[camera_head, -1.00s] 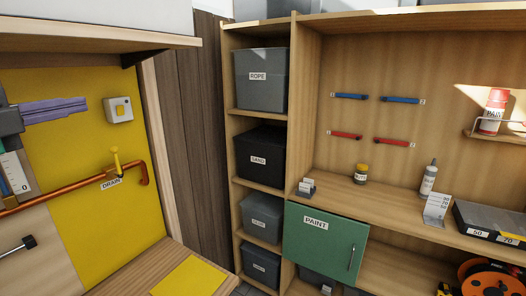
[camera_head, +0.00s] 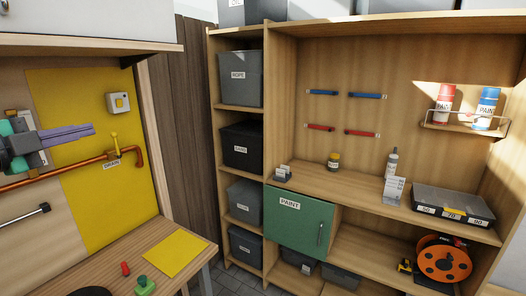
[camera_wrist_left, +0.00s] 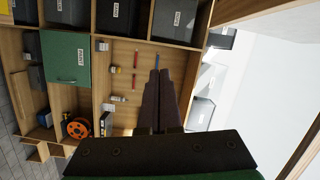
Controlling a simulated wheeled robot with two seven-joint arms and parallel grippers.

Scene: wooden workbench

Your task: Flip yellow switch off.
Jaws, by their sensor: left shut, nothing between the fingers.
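The yellow switch (camera_head: 119,101) is a small yellow rocker in a pale grey box, fixed high on the yellow wall panel at the left of the head view. I cannot tell its on or off position. My left gripper (camera_head: 93,131) has purple-grey fingers and comes in from the left. Its fingers are closed together and empty, pointing right. The tips appear lower and left of the switch box, apart from it in the picture. In the left wrist view the closed fingers (camera_wrist_left: 162,75) point toward the shelves, and the switch does not show. My right gripper is not in view.
An orange pipe with a yellow valve handle (camera_head: 115,143) and DRAIN label runs below the switch. A wooden shelf (camera_head: 90,45) overhangs above. The workbench (camera_head: 120,262) holds a yellow sheet (camera_head: 175,253) and small red and green pieces. A shelving unit stands right.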

